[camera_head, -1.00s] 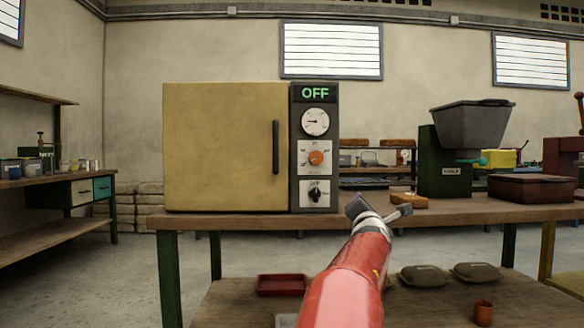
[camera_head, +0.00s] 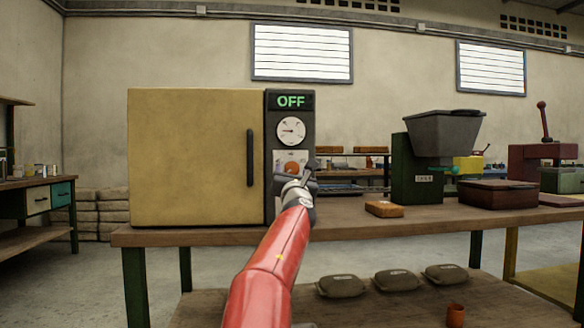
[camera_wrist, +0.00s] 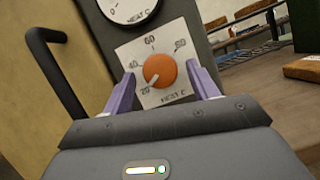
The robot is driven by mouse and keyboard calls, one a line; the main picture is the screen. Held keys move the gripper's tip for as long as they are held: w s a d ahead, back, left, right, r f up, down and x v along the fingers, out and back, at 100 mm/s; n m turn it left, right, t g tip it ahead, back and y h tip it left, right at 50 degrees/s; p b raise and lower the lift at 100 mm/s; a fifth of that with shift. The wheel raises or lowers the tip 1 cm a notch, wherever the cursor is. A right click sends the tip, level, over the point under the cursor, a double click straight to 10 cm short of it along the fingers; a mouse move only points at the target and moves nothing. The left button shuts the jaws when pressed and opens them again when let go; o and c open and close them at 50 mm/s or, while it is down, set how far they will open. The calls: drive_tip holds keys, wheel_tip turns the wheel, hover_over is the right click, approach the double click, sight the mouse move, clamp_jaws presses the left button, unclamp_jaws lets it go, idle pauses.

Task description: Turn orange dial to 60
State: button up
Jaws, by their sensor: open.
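The orange dial (camera_wrist: 160,71) sits on a white plate (camera_wrist: 178,30) marked 20, 40, 60 and 80 on the oven's control panel. Its white pointer line points lower left, near the 20. In the head view the dial (camera_head: 292,168) is partly covered by my gripper (camera_head: 296,175). In the wrist view the two purple fingers of my gripper (camera_wrist: 161,76) are open, one to the left and one to the right of the dial. I cannot tell whether they touch it or how far in front of it they are.
The yellow oven (camera_head: 190,155) has a dark door handle (camera_head: 250,158) left of the panel. A green OFF display (camera_head: 291,101) and a round gauge (camera_head: 291,130) are above the dial. A wooden block (camera_head: 384,209) lies on the bench (camera_head: 420,222) to the right.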

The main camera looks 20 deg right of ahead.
drive_tip(key=shift+w+d+r, duration=0.1)
drive_tip(key=shift+w+d, duration=0.1)
drive_tip(key=shift+w, duration=0.15)
drive_tip(key=c, duration=1)
